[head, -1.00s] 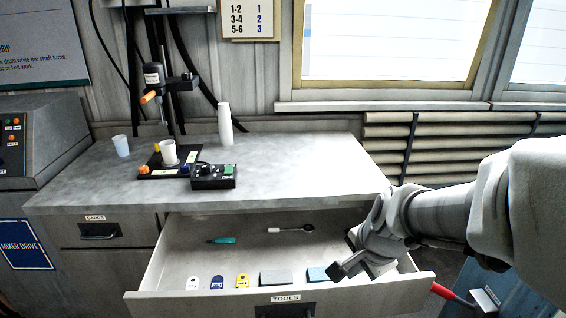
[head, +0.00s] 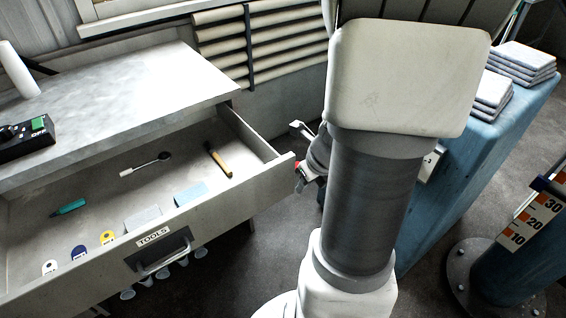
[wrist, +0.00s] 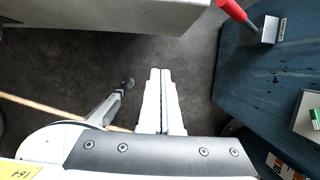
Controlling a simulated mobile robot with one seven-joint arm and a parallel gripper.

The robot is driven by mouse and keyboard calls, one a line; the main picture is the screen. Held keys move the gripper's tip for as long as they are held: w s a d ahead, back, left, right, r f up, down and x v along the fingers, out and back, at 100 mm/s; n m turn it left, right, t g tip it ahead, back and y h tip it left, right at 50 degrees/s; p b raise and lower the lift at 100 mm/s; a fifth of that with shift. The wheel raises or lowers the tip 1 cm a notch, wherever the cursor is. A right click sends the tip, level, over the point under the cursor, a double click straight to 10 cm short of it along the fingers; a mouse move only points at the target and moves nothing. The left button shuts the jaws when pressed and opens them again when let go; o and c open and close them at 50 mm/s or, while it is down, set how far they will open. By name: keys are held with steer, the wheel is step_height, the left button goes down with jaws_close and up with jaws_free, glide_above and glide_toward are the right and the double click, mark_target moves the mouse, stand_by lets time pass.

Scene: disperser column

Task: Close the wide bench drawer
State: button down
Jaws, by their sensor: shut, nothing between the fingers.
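The wide bench drawer (head: 215,213), labelled TOOLS, stands open under the bench top. Its front has a dark recessed handle (head: 160,257). In the head view my arm's end is beside the drawer's right front corner, partly hidden by my arm. In the wrist view my gripper (wrist: 160,72) is shut and empty, pointing over dark floor. A pale edge at its top left (wrist: 120,12) looks like the drawer; contact does not show.
A blue bench or cabinet (head: 470,180) with stacked pale pads (head: 522,60) stands to the right. A red lever (wrist: 232,10) shows near its edge. Several cups (head: 165,272) are under the drawer front. A black control box (head: 25,138) sits on the bench top (head: 130,90).

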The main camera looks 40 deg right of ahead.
mark_target(287, 183)
steer(key=shift+w+f+b, duration=0.55)
steer(key=shift+w+f, duration=0.7)
steer(key=shift+w, duration=0.3)
steer(key=shift+w+f+b, duration=0.55)
steer(key=shift+w+f, duration=0.7)
steer(key=shift+w, duration=0.25)
